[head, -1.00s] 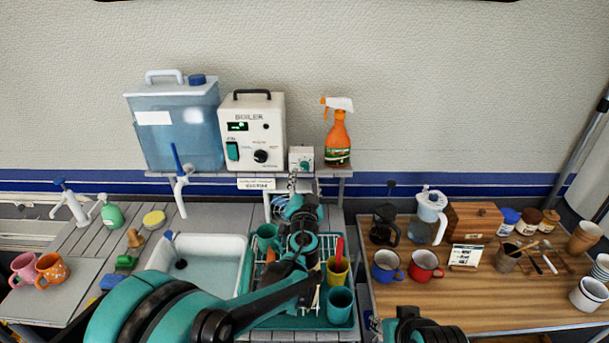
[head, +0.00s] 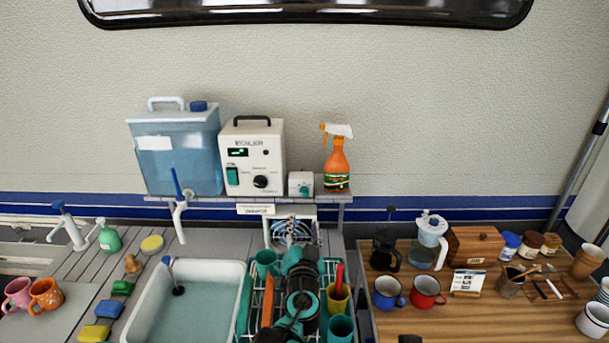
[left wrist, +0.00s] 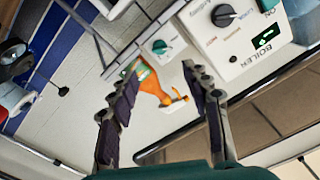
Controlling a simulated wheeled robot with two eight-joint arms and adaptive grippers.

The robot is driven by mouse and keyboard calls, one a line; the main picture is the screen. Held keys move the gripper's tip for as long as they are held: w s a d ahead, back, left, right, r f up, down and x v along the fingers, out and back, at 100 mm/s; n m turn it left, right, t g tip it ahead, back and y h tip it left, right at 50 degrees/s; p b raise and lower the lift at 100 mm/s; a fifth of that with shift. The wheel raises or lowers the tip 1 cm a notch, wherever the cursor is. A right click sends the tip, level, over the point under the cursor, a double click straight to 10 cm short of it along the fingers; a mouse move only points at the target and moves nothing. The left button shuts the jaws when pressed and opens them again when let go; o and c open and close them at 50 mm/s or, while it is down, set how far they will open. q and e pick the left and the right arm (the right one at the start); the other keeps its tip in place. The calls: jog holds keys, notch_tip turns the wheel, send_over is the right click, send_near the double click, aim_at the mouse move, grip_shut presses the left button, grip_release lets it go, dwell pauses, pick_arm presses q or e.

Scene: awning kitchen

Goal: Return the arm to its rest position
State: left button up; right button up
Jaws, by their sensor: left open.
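My left gripper (head: 303,262) shows in the head view over the dish rack (head: 240,318), at the end of my teal and black arm. In the left wrist view its two dark, ridged fingers (left wrist: 160,75) are spread apart with nothing between them. Beyond them in that view are the orange spray bottle (left wrist: 150,82) and the white boiler (left wrist: 245,62). The arm hides part of the rack. Only a small dark piece, which may be my right arm, shows at the bottom edge of the head view; no right fingers show.
The sink (head: 198,272) is left of the rack. Teal cups (head: 340,329) and a yellow cup (head: 338,299) stand in the rack. The wooden counter (head: 455,318) on the right holds mugs and jars. The shelf (head: 250,199) bears a blue water tank (head: 178,160).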

pick_arm(q)
jog(key=s+a+f+n+g+y, duration=0.1)
jog(key=s+a+n+g+y, duration=0.15)
jog(key=s+a, duration=0.45)
jog(key=s+a+f+n+g+y, duration=0.2)
jog(key=s+a+g, duration=0.1)
jog(key=a, duration=0.7)
jog(key=s+f+g+h, duration=0.2)
jog(key=s+f, duration=0.1)
jog(key=s, duration=0.5)
jog(key=s+f+n+g+h, duration=0.1)
jog(key=s+f+g+h, duration=0.1)
jog(key=s, duration=0.7)
notch_tip(320, 180, down, 2)
jog(key=shift+s+a+f+g, duration=0.15)
jog(key=shift+f+g, duration=0.1)
jog(key=shift+g, duration=0.5)
